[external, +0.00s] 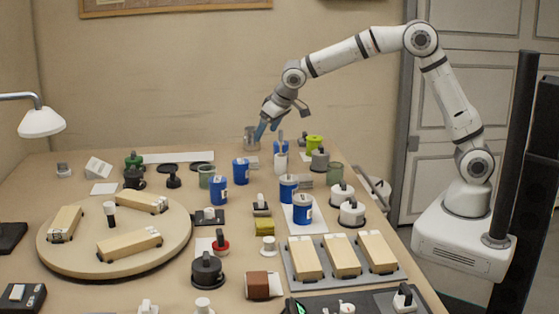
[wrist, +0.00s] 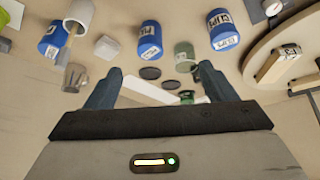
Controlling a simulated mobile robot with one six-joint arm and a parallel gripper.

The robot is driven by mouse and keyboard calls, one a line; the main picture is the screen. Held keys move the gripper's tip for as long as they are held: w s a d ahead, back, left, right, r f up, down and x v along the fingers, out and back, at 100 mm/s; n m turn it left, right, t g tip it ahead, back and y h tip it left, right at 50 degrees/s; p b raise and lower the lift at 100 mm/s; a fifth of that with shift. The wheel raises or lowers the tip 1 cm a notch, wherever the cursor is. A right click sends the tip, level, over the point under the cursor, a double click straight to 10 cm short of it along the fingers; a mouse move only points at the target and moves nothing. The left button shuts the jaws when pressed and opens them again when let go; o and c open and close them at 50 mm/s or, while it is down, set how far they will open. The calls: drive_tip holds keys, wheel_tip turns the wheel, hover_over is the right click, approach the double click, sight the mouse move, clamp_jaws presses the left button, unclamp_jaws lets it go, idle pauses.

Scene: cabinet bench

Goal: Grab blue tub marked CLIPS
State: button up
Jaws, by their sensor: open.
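The blue tub marked CLIPS (wrist: 223,30) stands in the upper right of the wrist view, its white label readable. It appears to be the blue tub (external: 219,190) beside a grey-green cup in the external view. A second blue tub (wrist: 150,40) stands nearby, its label not clearly readable; a third (wrist: 53,38) is at the left. Two more blue tubs, one (external: 288,188) behind another (external: 302,208), stand farther right in the external view. My gripper (external: 266,129) is open and empty near the back wall, apart from the CLIPS tub; its fingers (wrist: 160,69) frame bare table and dark discs.
The grey-green cup (wrist: 185,56) stands between the CLIPS tub and the second tub. A metal cup (external: 251,138) is close to my gripper, and a white cup (external: 281,161) holds something upright. A round wooden board (external: 80,227) with blocks fills the left.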

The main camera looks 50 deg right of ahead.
drive_tip(key=b, duration=0.2)
approach(221, 180)
drive_tip(key=shift+n+t+y, duration=0.3)
drive_tip(key=shift+t+y, duration=0.1)
drive_tip(key=x, duration=0.4)
drive_tip(key=shift+f, duration=0.4)
drive_tip(key=shift+w+a+f, duration=0.15)
drive_tip(key=shift+w+f, duration=0.05)
drive_tip(key=shift+f, duration=0.1)
drive_tip(key=x, duration=0.7)
drive_tip(key=shift+s+d+f, duration=0.1)
drive_tip(key=shift+d+f, duration=0.05)
drive_tip(key=shift+d, duration=0.25)
drive_tip(key=c, duration=1.1)
